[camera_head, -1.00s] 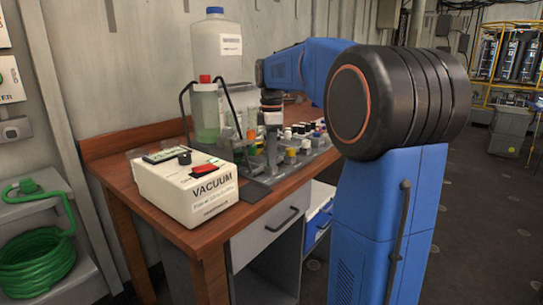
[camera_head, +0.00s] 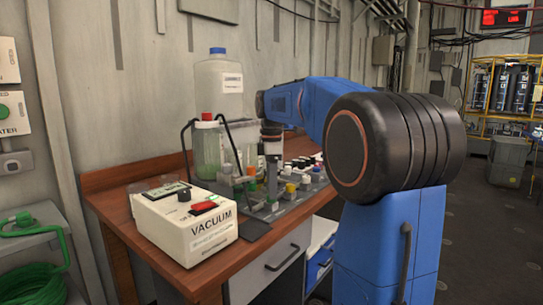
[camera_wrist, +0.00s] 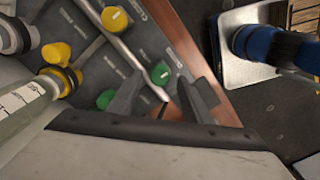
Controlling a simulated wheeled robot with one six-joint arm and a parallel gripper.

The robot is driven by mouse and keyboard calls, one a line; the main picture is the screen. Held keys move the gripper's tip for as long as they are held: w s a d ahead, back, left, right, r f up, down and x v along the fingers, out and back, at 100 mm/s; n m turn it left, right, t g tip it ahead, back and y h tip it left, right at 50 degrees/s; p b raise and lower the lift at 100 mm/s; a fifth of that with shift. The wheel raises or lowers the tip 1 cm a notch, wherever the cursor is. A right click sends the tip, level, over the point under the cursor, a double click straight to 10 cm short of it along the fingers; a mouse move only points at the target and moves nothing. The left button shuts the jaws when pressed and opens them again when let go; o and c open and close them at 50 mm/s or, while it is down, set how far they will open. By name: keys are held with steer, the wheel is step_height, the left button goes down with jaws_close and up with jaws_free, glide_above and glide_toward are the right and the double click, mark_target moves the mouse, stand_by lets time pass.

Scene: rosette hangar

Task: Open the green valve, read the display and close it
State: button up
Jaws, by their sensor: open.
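In the wrist view, two green valve knobs show on the grey panel. One green knob (camera_wrist: 160,73) with a pale mark lies just beyond and between my fingertips, apart from them. The other green knob (camera_wrist: 105,98) lies left of the left finger, partly hidden. My gripper (camera_wrist: 165,95) is open and empty above the panel. In the head view my gripper (camera_head: 272,165) points down over the panel on the wooden bench. A wall display (camera_head: 503,17) with red digits is at the top right, too small to read. Another small display (camera_head: 167,190) is on the vacuum box.
Yellow knobs (camera_wrist: 115,18) and a tube (camera_wrist: 30,108) crowd the wrist view's left side. In the head view, the white vacuum box (camera_head: 185,222) stands at the bench front. A large bottle (camera_head: 220,95) and a green-filled bottle (camera_head: 207,150) stand behind.

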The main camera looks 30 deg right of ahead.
step_height(320, 180, up, 15)
steer(key=shift+r, duration=0.2)
stand_by(0.6)
steer(key=s+a+f+m+t, duration=0.2)
steer(key=s+a+f+m, duration=0.4)
steer(key=s+a+f, duration=0.6)
steer(key=s+a+f+m+t, duration=0.1)
steer(key=s+f+m, duration=0.2)
steer(key=s+f, duration=0.5)
steer(key=s+a+f+m+t, duration=0.1)
steer(key=s+a+f+m, duration=0.1)
steer(key=s+f, duration=0.7)
step_height(320, 180, down, 4)
steer(key=shift+s+a+f+m+t, duration=0.1)
steer(key=shift+s+a+m+t, duration=0.25)
steer(key=shift+m, duration=0.55)
steer(key=shift+w+d, duration=0.1)
steer(key=shift+c, duration=0.2)
